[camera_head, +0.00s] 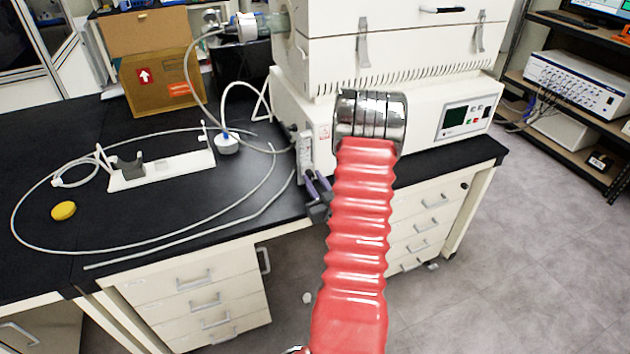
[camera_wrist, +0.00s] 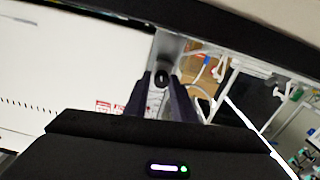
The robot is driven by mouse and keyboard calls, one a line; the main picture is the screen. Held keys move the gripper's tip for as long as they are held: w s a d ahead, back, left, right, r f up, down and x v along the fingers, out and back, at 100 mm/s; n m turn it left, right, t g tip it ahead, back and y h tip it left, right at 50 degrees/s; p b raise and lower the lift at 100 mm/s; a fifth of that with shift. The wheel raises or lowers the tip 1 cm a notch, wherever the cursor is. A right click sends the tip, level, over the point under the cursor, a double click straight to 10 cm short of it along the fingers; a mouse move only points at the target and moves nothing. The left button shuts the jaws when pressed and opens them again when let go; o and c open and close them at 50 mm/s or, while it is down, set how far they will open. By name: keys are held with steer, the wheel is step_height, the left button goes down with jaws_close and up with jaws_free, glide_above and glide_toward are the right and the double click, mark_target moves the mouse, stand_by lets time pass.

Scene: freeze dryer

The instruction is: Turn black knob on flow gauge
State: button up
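The flow gauge (camera_head: 305,148) is a pale upright block on the left side of the white freeze dryer (camera_head: 420,110) in the head view. In the wrist view its grey body (camera_wrist: 168,48) runs up from the black knob (camera_wrist: 162,79). My gripper (camera_head: 315,178) is just below the gauge in the head view, its dark purple fingers pointing up at it. In the wrist view my gripper (camera_wrist: 161,75) has one finger on each side of the knob, with narrow gaps visible. It looks open; contact with the knob is not clear. The knob cannot be made out in the head view.
The black bench (camera_head: 230,200) carries a white stand (camera_head: 160,170), loose tubing, a yellow cap (camera_head: 64,211) and a cardboard box (camera_head: 158,85). A shelf (camera_head: 570,120) with equipment stands at right.

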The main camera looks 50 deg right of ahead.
steer(key=o, duration=0.4)
steer(key=shift+c, duration=0.2)
steer(key=v, duration=1.4)
steer(key=shift+w+f, duration=0.1)
steer(key=shift+f, duration=0.1)
